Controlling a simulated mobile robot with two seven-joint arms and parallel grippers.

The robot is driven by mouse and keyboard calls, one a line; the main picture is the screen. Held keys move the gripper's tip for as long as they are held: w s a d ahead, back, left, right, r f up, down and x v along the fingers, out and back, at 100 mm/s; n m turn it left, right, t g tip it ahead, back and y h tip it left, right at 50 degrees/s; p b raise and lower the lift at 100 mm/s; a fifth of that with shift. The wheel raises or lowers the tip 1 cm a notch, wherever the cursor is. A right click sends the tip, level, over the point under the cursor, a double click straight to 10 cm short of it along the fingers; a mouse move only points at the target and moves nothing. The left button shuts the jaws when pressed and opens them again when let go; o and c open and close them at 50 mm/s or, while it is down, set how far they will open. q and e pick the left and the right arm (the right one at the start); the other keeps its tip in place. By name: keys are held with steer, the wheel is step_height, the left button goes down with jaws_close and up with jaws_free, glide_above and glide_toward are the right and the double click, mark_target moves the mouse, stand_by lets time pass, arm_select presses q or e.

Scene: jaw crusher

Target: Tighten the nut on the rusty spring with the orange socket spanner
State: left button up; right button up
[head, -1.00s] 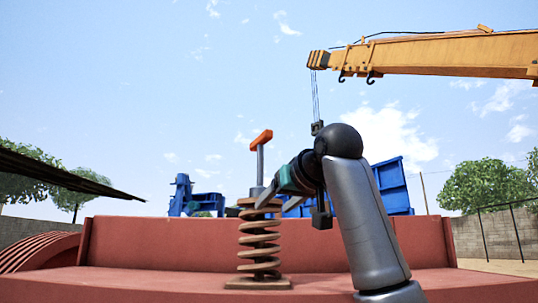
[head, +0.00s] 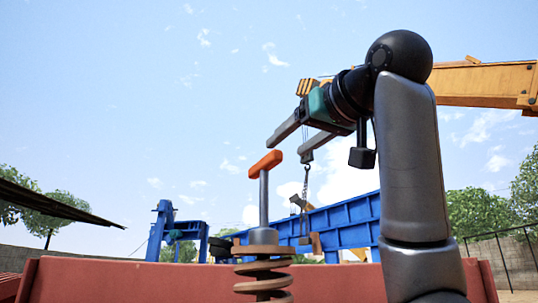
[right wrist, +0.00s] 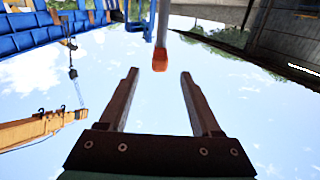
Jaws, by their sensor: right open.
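The orange socket spanner (head: 265,164) stands upright on top of the rusty spring (head: 264,276), its grey shaft running down to a round plate. The nut cannot be made out; the spanner's lower end covers that spot. My right gripper (head: 286,150) is open and empty, just above and right of the orange handle in the head view. In the right wrist view, the handle's orange end (right wrist: 160,62) appears between the two fingertips (right wrist: 160,73), slightly beyond them; contact is not visible. My left gripper is in neither view.
The spring stands in front of a red machine wall (head: 150,280). Behind are blue machinery (head: 345,225) and a yellow crane boom (head: 480,85) with a hanging chain and hook. Open sky surrounds the spanner's upper part and left side.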

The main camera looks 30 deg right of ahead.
mark_target(264, 171)
steer(key=w+p, duration=0.3)
steer(key=w, duration=0.6)
steer(key=shift+w, duration=0.35)
steer(key=shift+w+p, duration=0.45)
steer(key=shift+w, duration=0.25)
steer(key=shift+c, duration=0.2)
jaws_close()
steer(key=shift+n+y, duration=0.4)
steer(key=shift+y, duration=0.2)
steer(key=shift+r, duration=1.4)
stand_by(1.1)
